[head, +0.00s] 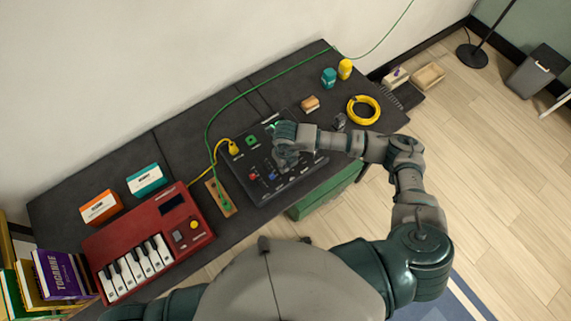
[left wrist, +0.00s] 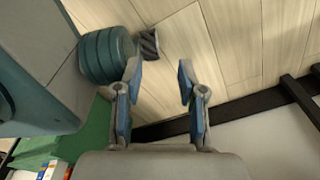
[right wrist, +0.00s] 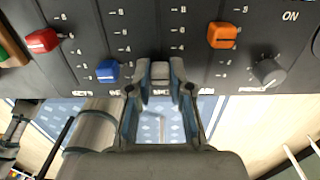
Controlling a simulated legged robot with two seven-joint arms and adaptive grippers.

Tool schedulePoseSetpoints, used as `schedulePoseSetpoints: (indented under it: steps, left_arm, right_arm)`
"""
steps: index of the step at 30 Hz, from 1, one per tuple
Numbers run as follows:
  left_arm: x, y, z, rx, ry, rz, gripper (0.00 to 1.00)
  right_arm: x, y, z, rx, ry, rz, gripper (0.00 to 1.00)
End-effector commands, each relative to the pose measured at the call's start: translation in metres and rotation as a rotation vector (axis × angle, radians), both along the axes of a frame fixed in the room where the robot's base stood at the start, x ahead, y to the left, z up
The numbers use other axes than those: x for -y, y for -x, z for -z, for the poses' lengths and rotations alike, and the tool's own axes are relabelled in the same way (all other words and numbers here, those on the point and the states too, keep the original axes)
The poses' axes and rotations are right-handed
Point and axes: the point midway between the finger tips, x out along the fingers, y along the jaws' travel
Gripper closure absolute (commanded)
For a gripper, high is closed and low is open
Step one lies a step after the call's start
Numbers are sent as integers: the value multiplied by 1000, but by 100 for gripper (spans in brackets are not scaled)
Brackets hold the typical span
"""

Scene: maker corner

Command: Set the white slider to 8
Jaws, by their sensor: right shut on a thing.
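The white slider (right wrist: 160,72) is the pale cap between the fingers of my right gripper (right wrist: 161,82) in the right wrist view. It sits low on its track, near the bottom of the printed scale, whose 8 is at the top. My right gripper is shut on it. In the head view my right gripper (head: 284,166) is over the dark control panel (head: 250,180) and hides the white slider. My left gripper (left wrist: 158,80) is open and empty, above the floor in the left wrist view.
A blue slider (right wrist: 107,71) and a red slider (right wrist: 42,40) are to the left of the white one. An orange slider (right wrist: 222,35) and a grey knob (right wrist: 268,72) are to its right. A red keyboard (head: 185,215) and a yellow cable coil (head: 363,110) lie on the dark table.

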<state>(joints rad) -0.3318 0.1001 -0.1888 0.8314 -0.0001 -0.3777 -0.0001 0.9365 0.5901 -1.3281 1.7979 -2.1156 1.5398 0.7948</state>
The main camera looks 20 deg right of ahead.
Motion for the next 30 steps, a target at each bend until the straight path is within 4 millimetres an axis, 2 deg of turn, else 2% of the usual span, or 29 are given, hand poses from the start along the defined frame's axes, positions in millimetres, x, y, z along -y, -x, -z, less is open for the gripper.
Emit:
schedulePoseSetpoints:
  steps: [2,4,9,15,26,27,30]
  left_arm:
    - [7,2,2,-4,9,-2,60]
    - [21,-8,0,6,24,-6,60]
    - [24,-43,-9,26,27,-9,60]
    - [28,-67,-25,35,25,-13,60]
    - [27,-72,-30,36,24,-14,60]
    - [27,-72,-30,36,24,-14,60]
    - [27,-72,-30,35,23,-14,60]
  right_arm:
    - [0,-2,3,-1,9,1,100]
    - [-1,-8,4,1,12,3,100]
    - [-9,-31,7,1,17,6,100]
    - [-15,-48,6,-2,13,4,100]
    - [-16,-51,4,-3,14,2,100]
    - [-16,-51,4,-2,14,3,75]
    - [-16,-52,3,-1,14,3,54]
